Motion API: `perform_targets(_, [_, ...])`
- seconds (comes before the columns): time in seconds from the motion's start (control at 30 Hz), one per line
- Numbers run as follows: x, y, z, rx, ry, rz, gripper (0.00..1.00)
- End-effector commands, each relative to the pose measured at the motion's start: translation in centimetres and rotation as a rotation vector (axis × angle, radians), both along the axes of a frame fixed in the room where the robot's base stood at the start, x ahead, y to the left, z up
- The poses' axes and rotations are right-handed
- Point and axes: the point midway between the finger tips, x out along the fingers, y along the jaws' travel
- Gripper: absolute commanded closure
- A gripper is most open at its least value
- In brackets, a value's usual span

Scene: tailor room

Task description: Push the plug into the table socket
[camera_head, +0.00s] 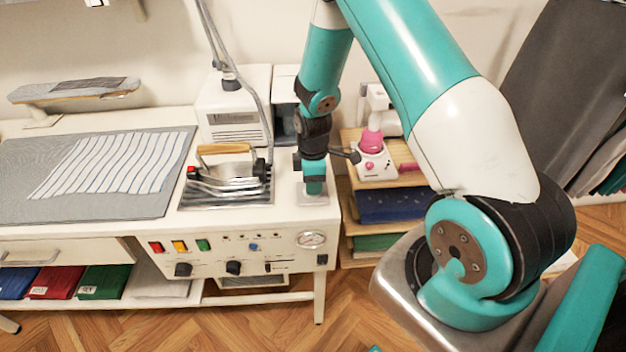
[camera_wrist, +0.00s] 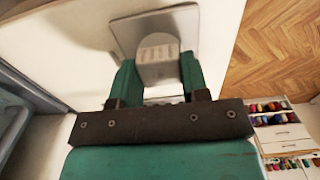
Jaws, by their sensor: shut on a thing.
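My gripper (camera_head: 314,186) points down over the right end of the white table. In the wrist view my gripper (camera_wrist: 158,76) has its two teal fingers shut on the grey plug (camera_wrist: 158,72), one on each side. The table socket's metal plate (camera_wrist: 125,34) lies just beyond the plug; it also shows in the head view (camera_head: 312,200) under the fingertips. The plug is over the plate. Whether it is seated or slightly above cannot be told, as the fingers and plug hide the socket opening. In the head view the plug is hidden by my gripper.
An iron (camera_head: 235,178) rests on a metal stand left of my gripper. A white steam unit (camera_head: 236,112) stands behind it, with a hose and cable rising. A shelf with a pink-and-white machine (camera_head: 372,158) is close on the right. The table's right edge is near.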

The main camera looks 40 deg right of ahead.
Motion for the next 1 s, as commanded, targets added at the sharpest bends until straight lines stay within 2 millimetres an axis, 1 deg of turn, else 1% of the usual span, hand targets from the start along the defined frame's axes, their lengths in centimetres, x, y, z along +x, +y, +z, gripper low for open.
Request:
perform_targets(0.47, [0.02,0.00,-1.07,0.000,0.000,0.000,0.79])
perform_targets(0.5, [0.02,0.00,-1.02,-0.001,-0.001,0.000,0.54])
perform_targets(0.57, [0.02,0.00,-0.98,0.000,0.000,0.000,0.40])
perform_targets(0.6, [0.02,0.00,-0.98,0.000,0.000,0.000,0.31])
perform_targets(0.63, [0.02,0.00,-0.98,0.000,0.000,0.000,0.29])
perform_targets(0.87, [0.01,0.00,-0.97,0.000,0.000,0.000,0.29])
perform_targets(1.0, [0.05,-0.01,-0.29,-0.001,-0.001,0.000,0.29])
